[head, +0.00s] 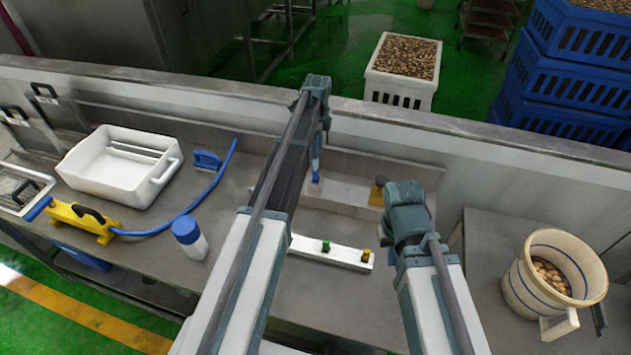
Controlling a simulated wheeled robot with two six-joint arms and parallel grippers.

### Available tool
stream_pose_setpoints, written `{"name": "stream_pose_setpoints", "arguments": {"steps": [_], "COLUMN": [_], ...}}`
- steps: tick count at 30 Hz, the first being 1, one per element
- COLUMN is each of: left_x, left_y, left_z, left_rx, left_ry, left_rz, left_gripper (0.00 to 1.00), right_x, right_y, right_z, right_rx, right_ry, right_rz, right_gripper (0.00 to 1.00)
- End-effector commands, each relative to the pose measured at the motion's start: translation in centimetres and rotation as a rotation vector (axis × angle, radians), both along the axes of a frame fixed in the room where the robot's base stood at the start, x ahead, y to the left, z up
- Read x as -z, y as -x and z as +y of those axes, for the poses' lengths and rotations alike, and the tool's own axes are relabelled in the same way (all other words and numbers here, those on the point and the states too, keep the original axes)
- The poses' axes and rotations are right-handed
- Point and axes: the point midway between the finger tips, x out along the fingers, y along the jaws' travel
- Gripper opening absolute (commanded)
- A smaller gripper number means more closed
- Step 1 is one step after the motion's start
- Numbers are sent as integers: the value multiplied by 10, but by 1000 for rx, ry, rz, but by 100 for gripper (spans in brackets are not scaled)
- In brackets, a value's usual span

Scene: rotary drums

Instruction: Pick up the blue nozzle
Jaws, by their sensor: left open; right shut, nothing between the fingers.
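A small blue piece, which looks like the blue nozzle (315,177), stands on the pale ledge at the back of the middle counter. My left gripper (318,153) reaches far forward and points down just above it. Its jaws are open; I cannot tell whether they touch or surround the piece. A white strip (306,247) on the counter holds a green nozzle (326,246) and a yellow nozzle (365,255). My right gripper (407,232) is shut and empty, to the right of the strip; its fingertips are mostly hidden by its own wrist.
A yellow-brown piece (378,190) stands on the ledge beside my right wrist. At left are a white tub (105,185), a blue brush (207,161), a yellow tool (82,222) with a blue hose, and a blue-capped bottle (190,238). A cream bucket (520,280) stands at right. A low wall runs behind.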

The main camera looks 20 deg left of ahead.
Motion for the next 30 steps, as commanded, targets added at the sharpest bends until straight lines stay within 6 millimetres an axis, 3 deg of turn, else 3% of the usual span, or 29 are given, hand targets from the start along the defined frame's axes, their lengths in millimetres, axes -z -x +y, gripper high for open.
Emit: {"name": "stream_pose_setpoints", "arguments": {"steps": [1,12,23,30], "left_x": [14,65,72,95], "left_y": [0,0,1,4], "left_z": [0,0,1,4], "left_rx": [0,-1,-1,-1], "left_ry": [0,0,0,0], "left_rz": [0,0,0,0], "left_gripper": [52,52,52,52], "right_x": [14,65,72,95], "right_y": [0,0,0,0], "right_z": [0,0,0,0], "right_rx": [1,-8,-11,-14], "right_ry": [0,1,1,2], "right_rz": [0,-1,0,0], "right_gripper": [0,0,0,0]}}
